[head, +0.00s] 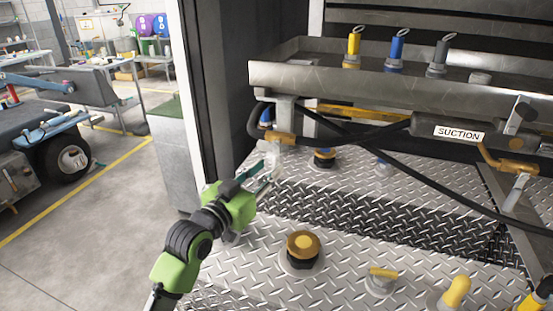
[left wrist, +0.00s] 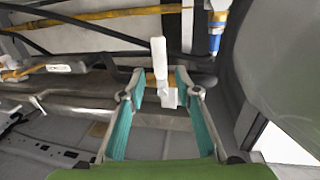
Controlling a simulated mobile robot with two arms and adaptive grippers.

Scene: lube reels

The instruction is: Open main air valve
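My left gripper (head: 264,178) reaches in from the left, over the diamond-plate deck, towards the pipework under the metal tray. In the left wrist view, its two teal-padded fingers (left wrist: 160,84) are spread apart. A white lever handle (left wrist: 159,62), apparently the main air valve's, stands upright between the fingertips, with a gap visible on both sides. In the head view the handle is small and hard to make out near the fingertips. My right gripper is in neither view.
A metal tray (head: 330,82) with yellow, blue and grey nozzles overhangs the deck. A black hose (head: 400,165) and a reel handle labelled SUCTION (head: 459,134) lie to the right. A brown-capped fitting (head: 303,245) rises from the deck. A dark post stands left.

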